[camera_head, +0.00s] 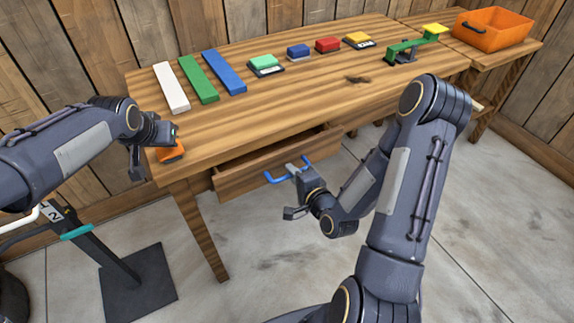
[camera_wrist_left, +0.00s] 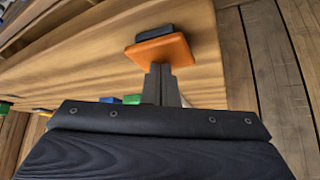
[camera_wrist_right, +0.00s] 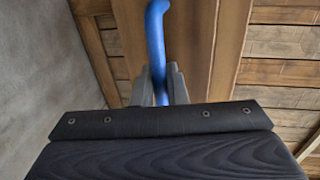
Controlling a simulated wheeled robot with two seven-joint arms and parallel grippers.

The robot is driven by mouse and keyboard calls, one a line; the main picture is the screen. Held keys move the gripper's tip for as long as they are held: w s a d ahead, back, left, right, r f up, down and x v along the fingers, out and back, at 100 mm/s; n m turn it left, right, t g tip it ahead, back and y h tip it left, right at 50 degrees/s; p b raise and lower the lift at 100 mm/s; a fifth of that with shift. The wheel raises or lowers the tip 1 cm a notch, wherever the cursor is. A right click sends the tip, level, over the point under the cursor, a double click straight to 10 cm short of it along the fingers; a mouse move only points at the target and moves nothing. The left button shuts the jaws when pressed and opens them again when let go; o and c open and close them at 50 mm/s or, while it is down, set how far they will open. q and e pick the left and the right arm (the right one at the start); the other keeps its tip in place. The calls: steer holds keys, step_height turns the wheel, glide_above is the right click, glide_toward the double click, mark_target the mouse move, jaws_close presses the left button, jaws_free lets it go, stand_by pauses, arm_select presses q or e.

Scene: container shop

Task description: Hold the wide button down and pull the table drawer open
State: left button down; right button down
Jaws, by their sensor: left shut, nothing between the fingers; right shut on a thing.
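The wide orange button (camera_head: 172,155) is at the table's near left corner, partly hidden by my left gripper (camera_head: 171,143). In the left wrist view, the orange button (camera_wrist_left: 162,50) has a dark part beside it, and the shut, empty fingertips (camera_wrist_left: 160,72) meet its edge; I cannot tell how far it is pressed. The table drawer (camera_head: 240,178) stands partly open under the tabletop, with a dark gap above its front. My right gripper (camera_head: 305,172) is shut on its blue handle (camera_head: 275,179). The handle (camera_wrist_right: 156,25) runs between the fingers in the right wrist view.
White, green and blue bars (camera_head: 222,72) lie on the table (camera_head: 290,105), with several coloured blocks along its back. A green lever device (camera_head: 405,50) stands at right. An orange crate (camera_head: 492,32) is on the side table. A black stand (camera_head: 130,270) is on the floor at left.

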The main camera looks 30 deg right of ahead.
arm_select(q)
steer(key=shift+f, duration=0.15)
arm_select(e)
steer(key=shift+s, duration=0.15)
steer(key=c, duration=1.5)
jaws_free()
steer(key=shift+c, duration=0.2)
steer(key=v, duration=0.7)
steer(key=shift+s, duration=0.3)
